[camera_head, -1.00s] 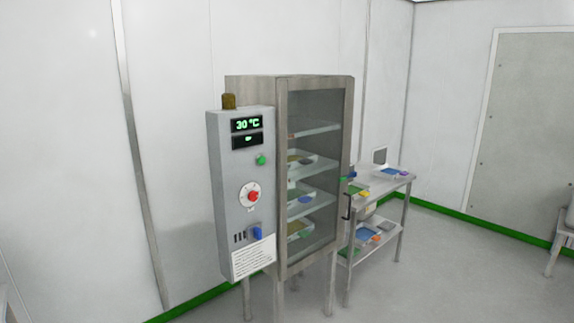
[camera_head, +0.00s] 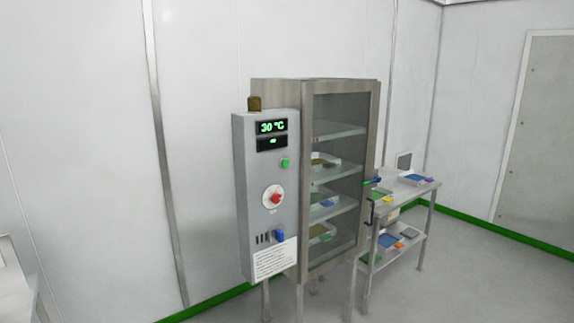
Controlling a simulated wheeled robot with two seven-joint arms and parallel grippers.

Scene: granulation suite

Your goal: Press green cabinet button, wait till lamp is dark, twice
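The cabinet (camera_head: 340,93) stands on legs against the wall, with a glass door and trays on its shelves. A grey control box (camera_head: 249,200) is on its left side. The green button (camera_head: 285,162) sits on the box's front, below the displays. The upper display (camera_head: 271,127) reads 30 °C. The lamp (camera_head: 254,104) on top of the box is dull amber-brown and looks unlit. A red knob (camera_head: 275,198) on a white dial and a blue switch (camera_head: 280,236) are lower down. Neither of my grippers is in view.
A steel trolley (camera_head: 424,188) with several trays and coloured items stands right of the cabinet. A white surface (camera_head: 12,290) shows at the left edge. The floor (camera_head: 470,285) at the front right is clear.

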